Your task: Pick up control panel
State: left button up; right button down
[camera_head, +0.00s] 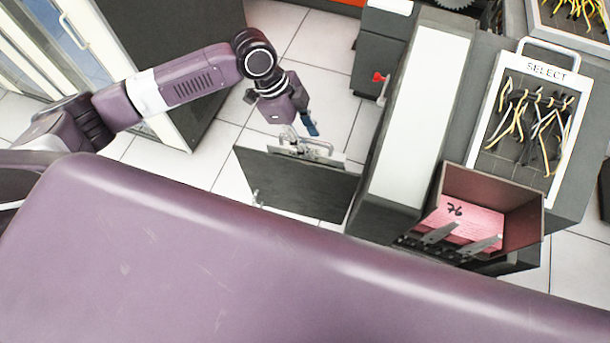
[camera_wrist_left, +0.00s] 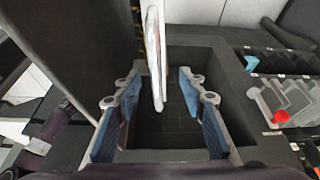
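A control panel (camera_head: 525,125) with a white frame, a handle, the label SELECT and yellow and dark wires lies on the grey machine at right. My left gripper (camera_head: 300,127) is far to its left, pointing down above a metal fitting (camera_head: 305,150) at the top edge of a dark upright panel (camera_head: 295,182). In the left wrist view my left gripper (camera_wrist_left: 160,84) is open, its blue-padded fingers apart. A thin white-edged piece (camera_wrist_left: 154,55) stands between the fingertips; I cannot tell whether they touch it. My right gripper is not in view.
A red-knobbed lever (camera_head: 379,77) sticks out of the machine beside its white top (camera_head: 408,115). A bin (camera_head: 515,200) holds pink cards. Another wired panel (camera_head: 575,20) is at the upper right. A dark cabinet (camera_head: 185,45) stands at left. Tiled floor (camera_head: 325,45) shows between.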

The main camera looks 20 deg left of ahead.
aim_at(314, 150)
pick_arm(q)
jog(key=p+x, duration=0.1)
jog(key=x, duration=0.3)
jog(key=shift+s+a+f+p, duration=0.15)
jog(key=shift+s+f+p, duration=0.1)
jog(key=shift+f+p, duration=0.1)
jog(key=shift+f, duration=0.5)
grip_shut()
jog(key=shift+w+d+r, duration=0.2)
jog(key=shift+w+d, duration=0.05)
